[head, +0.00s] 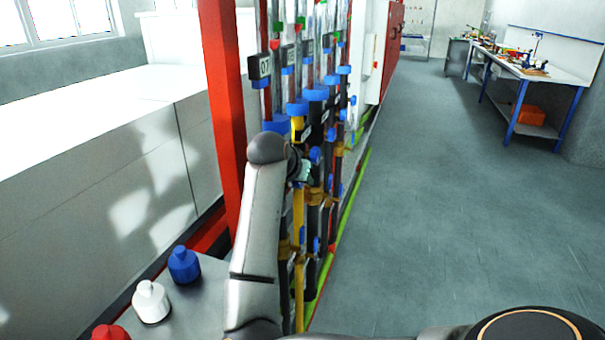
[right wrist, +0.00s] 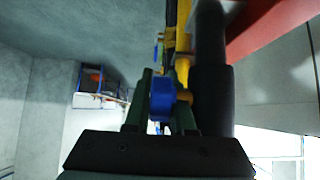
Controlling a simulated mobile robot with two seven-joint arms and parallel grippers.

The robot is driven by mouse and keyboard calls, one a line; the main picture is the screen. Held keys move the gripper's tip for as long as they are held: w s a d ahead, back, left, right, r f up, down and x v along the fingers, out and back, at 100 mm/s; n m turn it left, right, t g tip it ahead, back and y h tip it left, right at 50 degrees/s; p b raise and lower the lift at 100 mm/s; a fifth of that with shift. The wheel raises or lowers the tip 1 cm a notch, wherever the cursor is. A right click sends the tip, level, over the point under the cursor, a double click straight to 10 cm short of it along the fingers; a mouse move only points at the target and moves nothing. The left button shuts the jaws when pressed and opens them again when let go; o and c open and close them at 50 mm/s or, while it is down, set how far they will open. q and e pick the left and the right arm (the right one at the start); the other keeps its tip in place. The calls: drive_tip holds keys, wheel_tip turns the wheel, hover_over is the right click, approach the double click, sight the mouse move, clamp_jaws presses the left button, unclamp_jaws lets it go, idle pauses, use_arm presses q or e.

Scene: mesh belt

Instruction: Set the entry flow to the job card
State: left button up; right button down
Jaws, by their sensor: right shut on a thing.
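A rack of upright clear tubes (head: 308,70) with blue fittings, dark and yellow pipes and small blue knobs stands in the middle of the head view. A dark tag reading 07 (head: 259,66) is on the nearest tube. My right arm reaches up to the rack, and my right gripper (head: 303,172) is at the front pipes, partly hidden by its wrist. In the right wrist view, my right gripper (right wrist: 165,88) is shut on a blue knob (right wrist: 161,99) beside a yellow pipe (right wrist: 183,65). Float levels are too small to read. I cannot make out a job card.
A blue bottle (head: 184,265), a white bottle (head: 151,301) and a red bottle (head: 110,332) stand on a grey surface at lower left. A red post (head: 222,100) rises left of the rack. The floor on the right is clear up to a workbench (head: 530,72).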

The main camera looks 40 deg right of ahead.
drive_tip(key=shift+f+g, duration=0.1)
drive_tip(key=shift+g, duration=0.2)
drive_tip(key=c, duration=1)
unclamp_jaws()
drive_tip(key=shift+c, duration=0.2)
drive_tip(key=b+v, duration=0.1)
drive_tip(key=v, duration=1.1)
drive_tip(key=shift+s+r+b, duration=0.2)
drive_tip(key=shift+r+b, duration=0.05)
drive_tip(key=shift+b, duration=0.05)
